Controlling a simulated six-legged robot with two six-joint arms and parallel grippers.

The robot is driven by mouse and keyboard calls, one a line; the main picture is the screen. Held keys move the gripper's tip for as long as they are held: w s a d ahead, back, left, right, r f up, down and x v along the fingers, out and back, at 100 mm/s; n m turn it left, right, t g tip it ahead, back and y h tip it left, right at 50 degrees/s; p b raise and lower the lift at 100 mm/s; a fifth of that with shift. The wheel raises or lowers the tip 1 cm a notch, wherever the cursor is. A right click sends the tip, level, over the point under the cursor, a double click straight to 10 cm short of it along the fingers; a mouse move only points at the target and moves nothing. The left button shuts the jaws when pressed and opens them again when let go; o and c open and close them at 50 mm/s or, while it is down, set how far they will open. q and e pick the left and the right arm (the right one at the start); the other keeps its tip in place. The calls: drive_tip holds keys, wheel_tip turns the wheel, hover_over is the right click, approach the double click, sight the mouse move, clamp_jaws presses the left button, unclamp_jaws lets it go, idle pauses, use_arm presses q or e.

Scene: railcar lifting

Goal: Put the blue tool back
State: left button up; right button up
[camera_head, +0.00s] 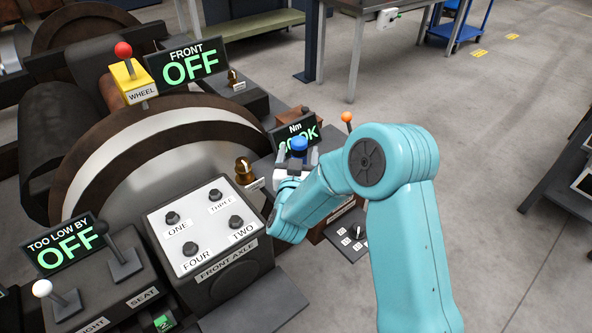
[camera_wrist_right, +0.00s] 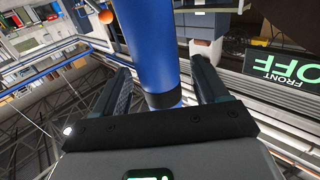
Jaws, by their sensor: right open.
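The blue tool (camera_head: 298,144) shows in the head view as a small blue top just beyond my right gripper (camera_head: 292,162), in front of the Nm display. In the right wrist view the tool is a thick blue cylinder (camera_wrist_right: 151,45) with a dark band at its lower end. It stands between the two dark fingers of my right gripper (camera_wrist_right: 160,85), which are open, with a visible gap on the right side. The lower part of the tool is hidden by my gripper and arm in the head view. My left gripper is not in view.
The Nm display (camera_head: 300,133) is partly covered. An orange-knobbed lever (camera_head: 347,119) stands to its right. The FRONT AXLE box (camera_head: 205,235) with several black knobs is at the left, below the FRONT display (camera_head: 187,62). Open floor lies at the right.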

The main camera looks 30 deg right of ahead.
drive_tip(key=v, duration=1)
drive_tip(key=shift+b, duration=0.35)
drive_tip(key=shift+w, duration=0.1)
